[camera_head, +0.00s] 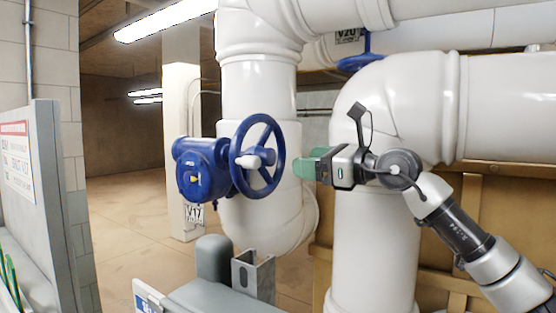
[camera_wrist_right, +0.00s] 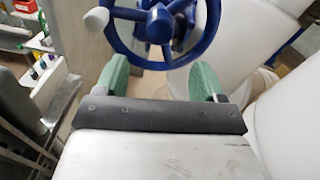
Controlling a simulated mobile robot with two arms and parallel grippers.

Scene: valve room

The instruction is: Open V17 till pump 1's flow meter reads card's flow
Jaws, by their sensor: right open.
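The valve tagged V17 (camera_head: 194,213) has a blue handwheel (camera_head: 280,157) with a pale knob and a blue gearbox (camera_head: 203,170) with a small yellow pointer. My right gripper (camera_head: 303,165) is just right of the wheel, its green fingers pointing at it, with a small gap in the head view. In the right wrist view my right gripper (camera_wrist_right: 158,78) is open, and the lower rim of the handwheel (camera_wrist_right: 160,66) shows between and ahead of the fingers. Nothing is held. My left gripper, pump 1's flow meter and a readable card are not seen.
Large white pipes (camera_head: 258,90) stand behind the wheel and to the right. A second blue wheel (camera_head: 360,62) with a V20 tag (camera_head: 347,36) is above. A grey panel with a red-headed sign (camera_head: 17,160) stands left. A metal bracket (camera_head: 254,275) is below the valve.

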